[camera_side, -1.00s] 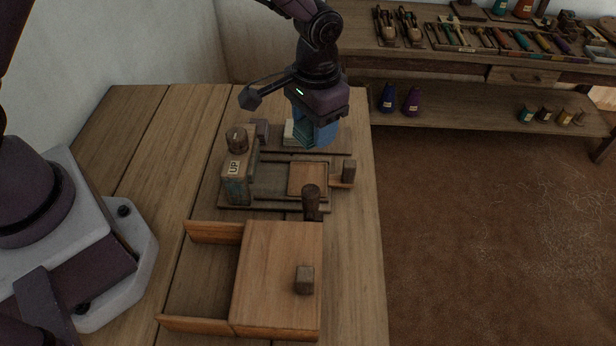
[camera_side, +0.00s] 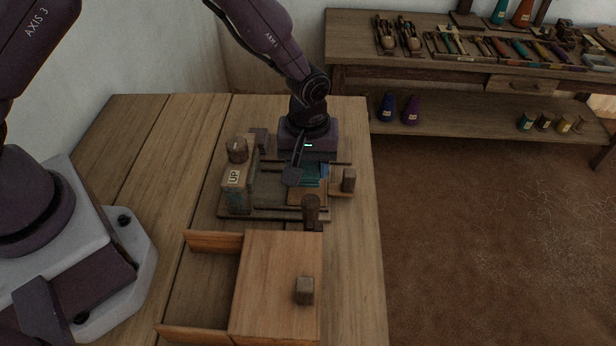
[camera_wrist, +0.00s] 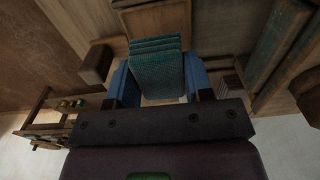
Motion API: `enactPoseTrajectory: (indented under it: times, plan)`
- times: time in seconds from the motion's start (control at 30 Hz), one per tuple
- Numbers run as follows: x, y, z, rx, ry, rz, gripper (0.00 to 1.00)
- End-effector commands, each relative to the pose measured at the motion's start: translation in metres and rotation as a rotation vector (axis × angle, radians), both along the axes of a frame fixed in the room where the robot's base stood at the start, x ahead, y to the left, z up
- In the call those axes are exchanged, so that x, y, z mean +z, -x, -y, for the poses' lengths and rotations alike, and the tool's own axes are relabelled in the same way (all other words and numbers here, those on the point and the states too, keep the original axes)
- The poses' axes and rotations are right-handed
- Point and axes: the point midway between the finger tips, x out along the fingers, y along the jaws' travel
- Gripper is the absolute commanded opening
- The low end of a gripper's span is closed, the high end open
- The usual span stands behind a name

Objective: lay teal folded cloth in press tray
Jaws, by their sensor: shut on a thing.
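The teal folded cloth (camera_wrist: 157,62) is a stack of several layers, held between the blue fingers of my gripper (camera_wrist: 160,80) in the wrist view. In the side view my gripper (camera_side: 308,176) points down over the press, and a little of the teal cloth (camera_side: 311,171) shows beneath the hand. The press tray (camera_side: 299,198) is a small wooden tray just below and in front of the fingers. Its light wood also shows beyond the cloth in the wrist view (camera_wrist: 155,22). Whether the cloth touches the tray is hidden.
A block marked UP (camera_side: 236,190) stands left of the tray. A wooden box with a sliding lid (camera_side: 275,285) sits nearer. Bare table lies left.

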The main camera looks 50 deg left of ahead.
Motion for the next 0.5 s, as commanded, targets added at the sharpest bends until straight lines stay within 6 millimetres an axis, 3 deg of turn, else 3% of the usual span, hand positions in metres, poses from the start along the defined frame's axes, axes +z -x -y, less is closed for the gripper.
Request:
enactPoseTrajectory:
  times: [0.23, 0.5]
  plan:
    - [-0.033, 0.000, 0.000, -0.001, 0.000, -0.001, 0.24]
    - [-0.035, 0.000, 0.000, -0.001, 0.001, 0.001, 0.24]
